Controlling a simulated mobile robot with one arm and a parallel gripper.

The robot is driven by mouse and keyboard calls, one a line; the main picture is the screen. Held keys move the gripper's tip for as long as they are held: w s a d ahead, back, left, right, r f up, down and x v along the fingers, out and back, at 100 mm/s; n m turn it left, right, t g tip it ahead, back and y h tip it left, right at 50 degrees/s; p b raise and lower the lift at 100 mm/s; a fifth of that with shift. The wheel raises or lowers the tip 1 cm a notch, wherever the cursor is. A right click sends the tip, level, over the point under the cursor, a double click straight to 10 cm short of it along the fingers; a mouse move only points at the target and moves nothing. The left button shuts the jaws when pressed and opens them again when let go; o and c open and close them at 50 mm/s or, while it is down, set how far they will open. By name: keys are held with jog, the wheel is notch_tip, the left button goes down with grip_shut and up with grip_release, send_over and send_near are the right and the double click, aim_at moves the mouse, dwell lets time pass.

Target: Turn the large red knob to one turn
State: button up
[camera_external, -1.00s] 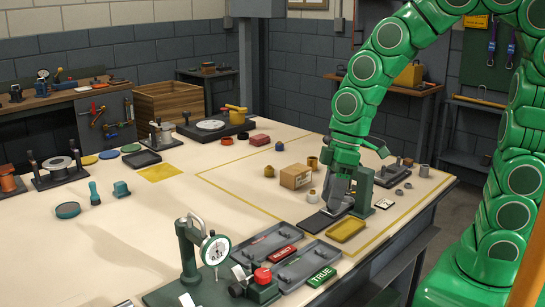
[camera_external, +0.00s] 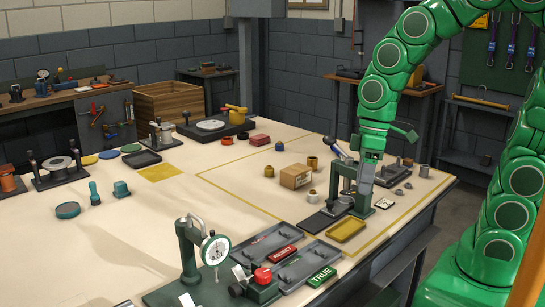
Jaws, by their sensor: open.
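A red knob (camera_external: 262,275) sits on a small dark green fixture (camera_external: 262,292) at the front of the table, just left of the green TRUE label. It is the only red knob I can make out. My gripper (camera_external: 362,203) points down at the right part of the table, well behind and to the right of the red knob. It is open and apart from the knob. It hangs beside a small green press (camera_external: 345,180) with a lever. Its fingertips are small here, and I cannot tell if they touch anything.
A dial gauge stand (camera_external: 190,250) stands just left of the knob. Grey trays (camera_external: 262,243) and a yellow tray (camera_external: 346,231) lie behind it.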

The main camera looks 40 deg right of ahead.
jog(key=n+h, duration=0.2)
jog(key=n, duration=0.3)
send_over(265, 271)
notch_tip(265, 271, down, 9)
jog(key=shift+r, duration=0.15)
jog(key=shift+a+f, duration=0.1)
jog(key=shift+f, duration=3.8)
